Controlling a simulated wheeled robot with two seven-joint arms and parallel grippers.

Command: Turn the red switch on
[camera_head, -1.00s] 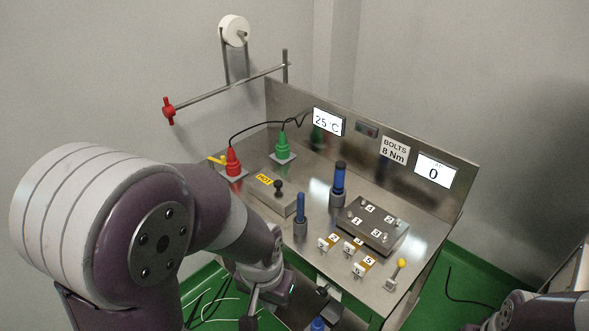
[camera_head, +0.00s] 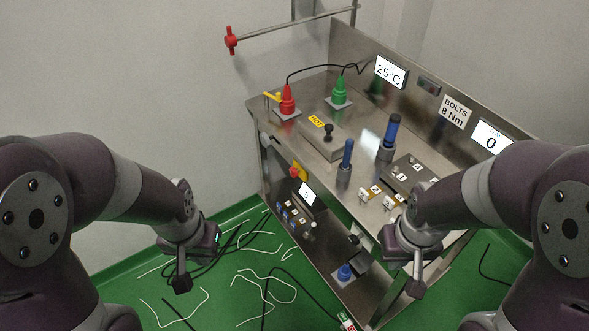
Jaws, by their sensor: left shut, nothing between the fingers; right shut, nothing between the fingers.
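A small red knob on a yellow base (camera_head: 295,172) is on the lower level of the steel bench, beside a small lit screen. A small green and white piece with a red spot (camera_head: 346,321) lies on the floor at the bottom edge. I cannot tell which of these is the red switch, or whether either is on. My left gripper (camera_head: 181,284) hangs shut and empty over the green floor, left of the bench and apart from both. My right gripper (camera_head: 415,315) points down, shut and empty, in front of the bench at the right.
The steel bench (camera_head: 262,95) carries a red connector (camera_head: 287,101), a green connector (camera_head: 339,92) and blue-handled tools (camera_head: 390,132). A red handle (camera_head: 231,40) ends a rod above. Loose cables (camera_head: 265,290) lie on the green floor between my arms.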

